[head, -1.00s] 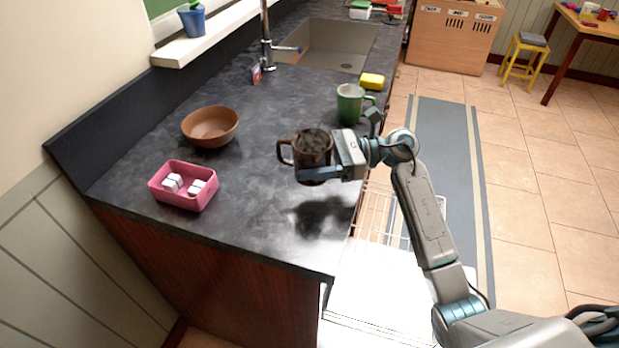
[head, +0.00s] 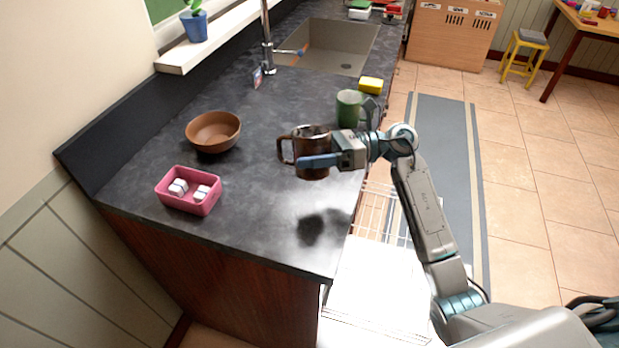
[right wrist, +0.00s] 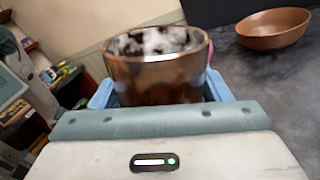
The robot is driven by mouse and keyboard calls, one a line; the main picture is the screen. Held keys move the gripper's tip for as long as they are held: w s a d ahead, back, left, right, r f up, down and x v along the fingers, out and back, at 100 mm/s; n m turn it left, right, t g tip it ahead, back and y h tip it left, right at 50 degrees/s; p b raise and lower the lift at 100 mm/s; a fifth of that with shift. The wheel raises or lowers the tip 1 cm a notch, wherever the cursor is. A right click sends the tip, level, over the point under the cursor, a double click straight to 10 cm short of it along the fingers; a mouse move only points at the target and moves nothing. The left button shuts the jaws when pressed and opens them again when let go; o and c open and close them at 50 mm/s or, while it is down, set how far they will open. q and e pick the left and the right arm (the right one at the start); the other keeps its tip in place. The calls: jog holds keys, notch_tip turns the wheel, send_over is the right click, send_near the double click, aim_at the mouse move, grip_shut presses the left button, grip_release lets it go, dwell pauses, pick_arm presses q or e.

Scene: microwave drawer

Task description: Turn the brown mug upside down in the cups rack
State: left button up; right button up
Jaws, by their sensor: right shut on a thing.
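The brown mug (head: 313,168) is held upright above the dark counter, its handle pointing left and its shadow below it. My right gripper (head: 322,161) is shut on its body. In the right wrist view the mug (right wrist: 155,75) stands between the fingers of the gripper (right wrist: 155,98), with its open rim up. The cups rack (head: 372,215) seems to be the wire rack low beside the counter's right edge, partly hidden by the counter and my arm. My left gripper is not in view.
A green mug (head: 348,108) stands on the counter (head: 255,205) just behind my gripper. A brown bowl (head: 213,132) and a pink box (head: 188,192) with white blocks stand to the left. A yellow sponge (head: 371,85) lies near the sink (head: 325,50). The front counter area is clear.

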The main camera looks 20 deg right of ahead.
jog(key=shift+s+r+m+p, duration=0.15)
jog(key=shift+m+p, duration=0.3)
jog(key=shift+m, duration=0.55)
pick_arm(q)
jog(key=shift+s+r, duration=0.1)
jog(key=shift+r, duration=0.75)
pick_arm(e)
jog(key=m+p, duration=0.4)
jog(key=shift+r+p, duration=0.3)
jog(key=shift+p, duration=0.1)
jog(key=shift+f+m+p, duration=0.2)
jog(key=shift+m+p, duration=0.35)
jog(key=shift+m, duration=0.45)
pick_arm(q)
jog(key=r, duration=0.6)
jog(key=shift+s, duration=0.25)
pick_arm(e)
jog(key=shift+f, duration=0.25)
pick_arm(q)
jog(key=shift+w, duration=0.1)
